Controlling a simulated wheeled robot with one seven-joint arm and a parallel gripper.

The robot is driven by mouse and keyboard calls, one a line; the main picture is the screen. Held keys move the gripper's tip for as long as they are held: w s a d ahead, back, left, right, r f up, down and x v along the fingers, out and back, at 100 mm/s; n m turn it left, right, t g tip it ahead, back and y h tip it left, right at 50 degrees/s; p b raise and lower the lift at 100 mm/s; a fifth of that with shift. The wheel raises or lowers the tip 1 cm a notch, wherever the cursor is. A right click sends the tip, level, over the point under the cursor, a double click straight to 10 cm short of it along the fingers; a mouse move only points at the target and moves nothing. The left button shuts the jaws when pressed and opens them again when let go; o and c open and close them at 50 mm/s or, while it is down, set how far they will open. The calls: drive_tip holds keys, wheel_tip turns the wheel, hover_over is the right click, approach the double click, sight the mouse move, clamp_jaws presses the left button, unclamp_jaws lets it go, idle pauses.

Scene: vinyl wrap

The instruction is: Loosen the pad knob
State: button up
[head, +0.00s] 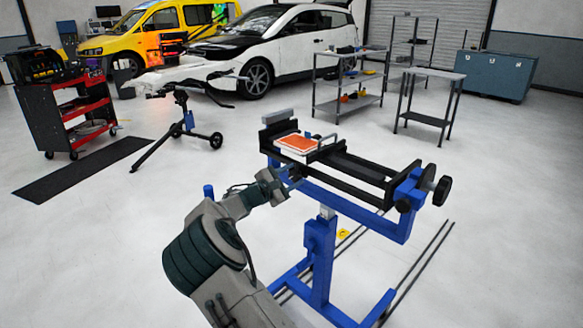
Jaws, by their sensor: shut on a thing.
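A blue and black clamping stand (318,245) stands upright in the middle of the head view. A white pad with an orange top (297,142) lies on its upper left end, next to a metal handle. My arm reaches in from the bottom, and my gripper (287,180) is at the near left side of the stand, below the pad. It is shut on what seems to be the pad knob, which the gripper hides. A large black knob (442,191) and a smaller dark round part (402,205) at the stand's right end are apart from my gripper.
A red tool cart (66,115) and a black mat (82,170) are at the left. A smaller wheeled stand (183,120) is behind. Grey shelves (347,108), a metal table (432,73) and a blue chest (490,75) stand at the back right. The floor on the right is clear.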

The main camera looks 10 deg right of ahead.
drive_tip(key=n+p, duration=0.3)
drive_tip(key=p, duration=0.1)
drive_tip(key=n+p, duration=0.1)
drive_tip(key=n, duration=0.1)
drive_tip(key=shift+r+n+p, duration=0.3)
drive_tip(key=shift+p, duration=0.1)
drive_tip(key=shift+w+f+n+p, duration=0.1)
drive_tip(key=shift+f+n+p, duration=0.05)
drive_tip(key=shift+n+p, duration=1.2)
drive_tip(key=shift+n, duration=0.25)
drive_tip(key=o, duration=1)
drive_tip(key=shift+f, duration=0.1)
drive_tip(key=v, duration=1.4)
drive_tip(key=shift+b, duration=0.35)
